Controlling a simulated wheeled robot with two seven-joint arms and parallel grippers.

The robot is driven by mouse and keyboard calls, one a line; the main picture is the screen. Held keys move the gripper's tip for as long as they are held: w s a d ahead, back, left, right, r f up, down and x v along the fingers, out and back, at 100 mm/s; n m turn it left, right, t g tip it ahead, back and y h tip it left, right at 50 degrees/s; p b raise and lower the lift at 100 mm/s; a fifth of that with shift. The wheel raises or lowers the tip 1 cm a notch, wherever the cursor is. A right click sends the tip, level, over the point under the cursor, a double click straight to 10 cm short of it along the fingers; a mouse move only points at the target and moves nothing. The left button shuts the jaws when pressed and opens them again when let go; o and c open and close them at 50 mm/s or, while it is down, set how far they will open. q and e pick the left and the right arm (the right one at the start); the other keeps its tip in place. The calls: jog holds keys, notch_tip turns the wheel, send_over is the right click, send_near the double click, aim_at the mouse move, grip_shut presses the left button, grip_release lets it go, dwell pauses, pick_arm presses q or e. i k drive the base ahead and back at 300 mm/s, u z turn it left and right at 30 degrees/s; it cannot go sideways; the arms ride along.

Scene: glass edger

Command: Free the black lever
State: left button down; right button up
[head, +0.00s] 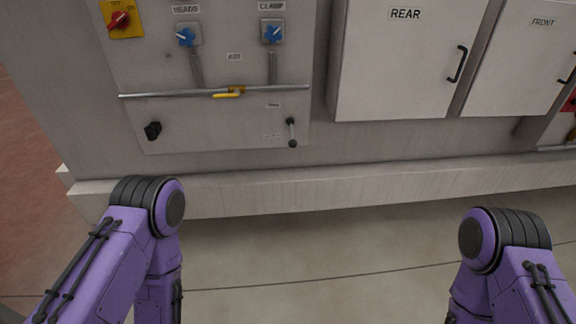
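The black lever (292,133) is on the lower right of the grey control panel (215,50). It is a thin lever that hangs nearly straight down, with a dark round knob at its lower end. Small labels sit beside it, too small to read. I see nothing touching the lever, and cannot tell whether something holds it. Both my purple arms show only around the elbow at the bottom left and bottom right. Neither gripper is in view.
A yellow valve handle (229,94) lies along a horizontal pipe (165,94). A black rotary knob (153,131) sits at lower left. Blue HEADS (186,37) and CLAMP (273,34) knobs and a red switch (118,20) are above. A ledge (330,190) juts below the panel.

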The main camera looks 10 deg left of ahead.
aim_at(293, 143)
jog(key=z, duration=0.2)
jog(key=i, duration=1.15)
jog(key=u, duration=0.1)
